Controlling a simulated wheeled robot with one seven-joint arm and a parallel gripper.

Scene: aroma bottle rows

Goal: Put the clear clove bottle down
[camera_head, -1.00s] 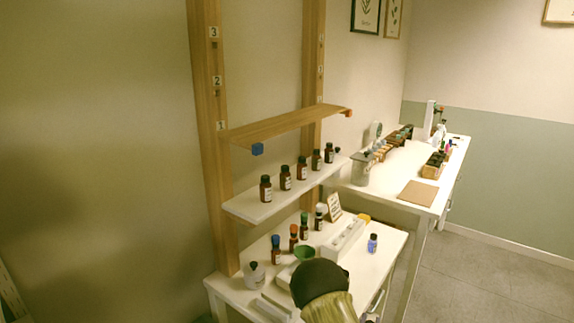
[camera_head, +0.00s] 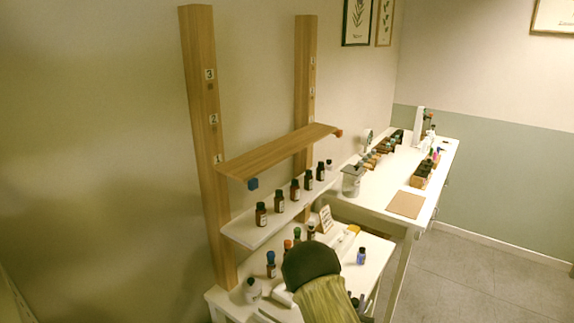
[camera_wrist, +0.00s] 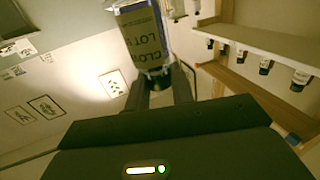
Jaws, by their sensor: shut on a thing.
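In the wrist view, my gripper (camera_wrist: 160,88) is shut on the clear clove bottle (camera_wrist: 143,36). The bottle is see-through with a printed label on which "CLO" and "LOT" can be read, and its dark cap end sits between the fingers. The bottle's far end is cut off by the top of the picture. It is held in the air, with no surface seen touching it. In the head view, my arm hides the gripper and the held bottle.
Several amber bottles (camera_head: 295,190) stand in a row on the white shelf (camera_head: 245,230), below a bare wooden shelf (camera_head: 275,152). Dark-capped bottles and a blue bottle (camera_head: 361,256) stand on the near white table (camera_head: 376,246). A brown mat (camera_head: 405,205) lies on the farther table.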

